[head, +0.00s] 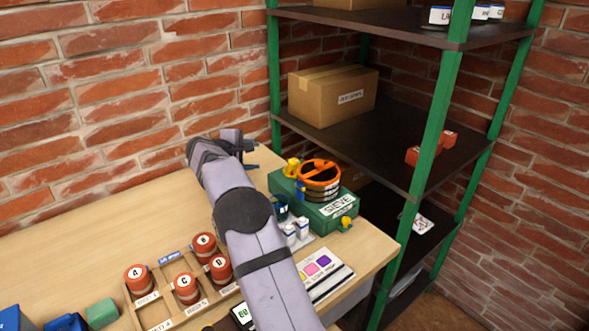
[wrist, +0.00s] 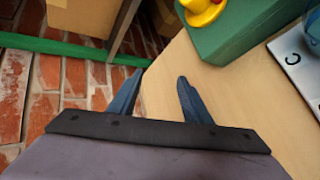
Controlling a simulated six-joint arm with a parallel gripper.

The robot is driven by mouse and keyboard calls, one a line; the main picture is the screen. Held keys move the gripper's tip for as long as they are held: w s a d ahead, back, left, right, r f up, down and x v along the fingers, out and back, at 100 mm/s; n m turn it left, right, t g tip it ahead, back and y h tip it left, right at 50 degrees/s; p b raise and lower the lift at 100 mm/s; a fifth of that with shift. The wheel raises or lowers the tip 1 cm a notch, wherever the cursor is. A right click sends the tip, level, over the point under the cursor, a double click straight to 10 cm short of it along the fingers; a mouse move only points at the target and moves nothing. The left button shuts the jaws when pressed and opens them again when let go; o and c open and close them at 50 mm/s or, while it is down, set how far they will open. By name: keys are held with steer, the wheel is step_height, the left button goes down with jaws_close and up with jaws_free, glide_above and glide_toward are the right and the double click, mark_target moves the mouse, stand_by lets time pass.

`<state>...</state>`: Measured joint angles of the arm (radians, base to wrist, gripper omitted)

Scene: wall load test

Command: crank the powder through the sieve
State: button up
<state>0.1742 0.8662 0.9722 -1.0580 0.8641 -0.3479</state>
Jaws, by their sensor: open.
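The sieve station is a green box (head: 328,217) labelled SIEVE near the table's right end. An orange-rimmed round sieve (head: 319,174) sits on top of it, with a yellow part (head: 291,167) at its left and a yellow knob (head: 346,223) low at the front right. I cannot tell which yellow part is the crank. In the wrist view the green box (wrist: 225,35) shows at the upper right with a yellow part (wrist: 203,12) on it. My gripper (wrist: 158,82) is open and empty, beside the box and apart from it. It also shows in the head view (head: 252,158), partly hidden by my arm.
A rack with green posts (head: 437,130) stands close at the right, holding a cardboard box (head: 333,95). A wooden tray (head: 134,309) with red lettered jars lies at front left. Small white containers (head: 296,231) stand before the sieve box. The back left of the table (head: 110,230) is clear.

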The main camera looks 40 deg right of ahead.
steer(key=s+d+r+m+y+p, duration=0.1)
steer(key=s+m, duration=0.1)
steer(key=s+d+r+m+y+p, duration=0.1)
steer(key=m+p, duration=0.1)
steer(key=m, duration=0.1)
steer(key=s+d+r+m+g+y+p, duration=0.1)
steer(key=s+d+m+y+p, duration=0.1)
steer(key=shift+s+m, duration=0.3)
step_height(320, 180, up, 4)
steer(key=s+d+m+y+p, duration=0.1)
steer(key=s+m+y+p, duration=0.2)
steer(key=p, duration=0.4)
steer(key=n+y+p, duration=0.1)
steer(key=y+p, duration=0.2)
steer(key=p, duration=0.7)
glide_toward(294, 161)
steer(key=shift+w+a+f, duration=0.1)
steer(key=shift+w+f, duration=0.05)
steer(key=shift+f, duration=0.25)
steer(key=shift+w+f, duration=0.1)
steer(key=shift+f, duration=0.05)
steer(key=shift+p+x, duration=1.65)
steer(key=shift+x, duration=1.85)
